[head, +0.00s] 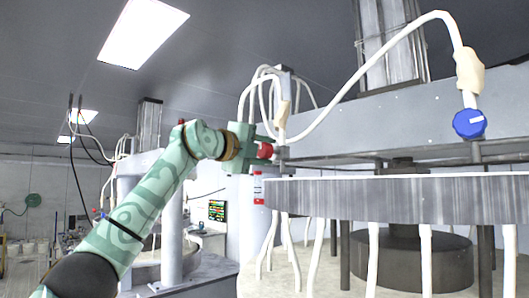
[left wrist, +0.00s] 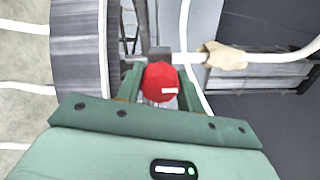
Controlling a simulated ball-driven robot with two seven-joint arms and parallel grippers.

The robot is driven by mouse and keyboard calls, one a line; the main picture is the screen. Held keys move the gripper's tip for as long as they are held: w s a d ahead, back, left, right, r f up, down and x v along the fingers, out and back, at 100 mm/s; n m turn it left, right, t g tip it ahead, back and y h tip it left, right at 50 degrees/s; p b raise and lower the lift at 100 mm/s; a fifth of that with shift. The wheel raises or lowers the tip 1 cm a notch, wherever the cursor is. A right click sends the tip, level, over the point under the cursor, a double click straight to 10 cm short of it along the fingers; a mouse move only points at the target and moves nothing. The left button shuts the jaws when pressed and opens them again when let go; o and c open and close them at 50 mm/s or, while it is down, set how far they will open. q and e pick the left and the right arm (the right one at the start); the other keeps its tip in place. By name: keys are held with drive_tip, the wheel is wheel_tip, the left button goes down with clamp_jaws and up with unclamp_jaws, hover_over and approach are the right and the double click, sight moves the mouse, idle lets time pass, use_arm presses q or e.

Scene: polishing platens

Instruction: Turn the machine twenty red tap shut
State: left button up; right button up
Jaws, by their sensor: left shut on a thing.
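The red tap (head: 265,151) sits at the end of my left arm in the head view, on white tubing beside the large grey platen. It also shows in the left wrist view (left wrist: 160,80), a red knob with a small white mark. My left gripper (head: 262,143) is shut on the red tap, one green finger on each side of it, as the left wrist view (left wrist: 160,78) shows. The valve body behind the knob is partly hidden. My right gripper is in neither view.
A blue tap (head: 469,124) hangs on a white hose at the right. The large platen (head: 400,199) fills the right side, close to my left gripper. White hoses loop above and below it. A lit display panel (head: 216,210) stands further back.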

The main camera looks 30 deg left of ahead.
use_arm(q)
drive_tip(key=o, duration=1)
drive_tip(key=shift+a, duration=0.15)
drive_tip(key=shift+s, duration=0.2)
drive_tip(key=b+v, duration=0.2)
drive_tip(key=v, duration=0.1)
drive_tip(key=b+v, duration=0.1)
drive_tip(key=v, duration=0.1)
drive_tip(key=shift+a+f, duration=0.1)
drive_tip(key=shift+f, duration=0.15)
drive_tip(key=b, duration=0.3)
approach(260, 152)
drive_tip(key=v, duration=0.6)
drive_tip(key=shift+w+r, duration=0.2)
